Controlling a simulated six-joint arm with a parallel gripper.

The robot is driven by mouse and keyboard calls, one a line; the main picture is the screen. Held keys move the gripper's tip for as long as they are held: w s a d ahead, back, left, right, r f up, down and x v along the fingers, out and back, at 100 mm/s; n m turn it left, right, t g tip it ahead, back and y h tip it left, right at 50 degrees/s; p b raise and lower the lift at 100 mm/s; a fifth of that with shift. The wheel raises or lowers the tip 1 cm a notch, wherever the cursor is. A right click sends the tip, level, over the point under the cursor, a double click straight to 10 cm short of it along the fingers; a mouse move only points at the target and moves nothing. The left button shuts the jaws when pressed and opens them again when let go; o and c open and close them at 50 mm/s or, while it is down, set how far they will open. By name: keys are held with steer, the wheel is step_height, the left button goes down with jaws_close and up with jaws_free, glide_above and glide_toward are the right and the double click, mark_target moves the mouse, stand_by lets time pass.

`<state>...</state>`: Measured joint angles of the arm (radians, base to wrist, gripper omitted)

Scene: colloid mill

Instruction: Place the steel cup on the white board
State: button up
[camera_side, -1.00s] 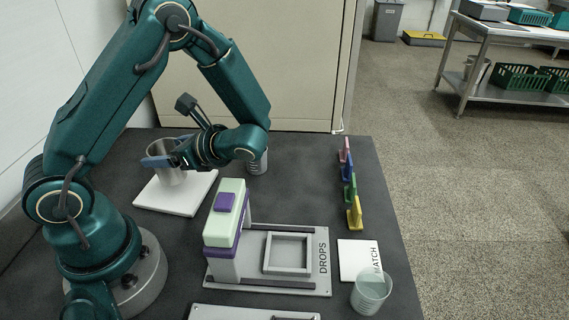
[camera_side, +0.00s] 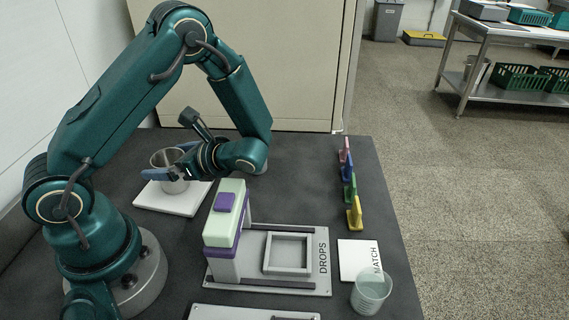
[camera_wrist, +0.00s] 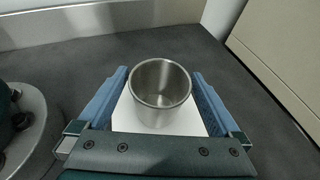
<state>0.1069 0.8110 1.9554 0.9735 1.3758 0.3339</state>
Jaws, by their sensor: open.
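The steel cup (camera_side: 165,158) stands upright on the white board (camera_side: 190,203) at the back left of the table. In the wrist view the cup (camera_wrist: 160,92) is between the two blue fingers, with the white board (camera_wrist: 122,118) beneath it. My gripper (camera_wrist: 158,90) is open, with a visible gap between each finger and the cup. In the side view my gripper (camera_side: 172,170) is at the cup's near side and hides part of it.
A pale green and purple device (camera_side: 225,215) stands on a grey plate marked DROPS (camera_side: 323,262). Coloured pegs (camera_side: 354,213) line the right side. A white MATCH card (camera_side: 352,262) and a clear cup (camera_side: 371,293) are at front right.

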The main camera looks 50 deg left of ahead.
steer(key=v, duration=0.3)
steer(key=shift+w+d+r, duration=0.1)
steer(key=shift+r, duration=0.25)
step_height(320, 180, up, 5)
steer(key=shift+f, duration=0.1)
steer(key=shift+r, duration=0.9)
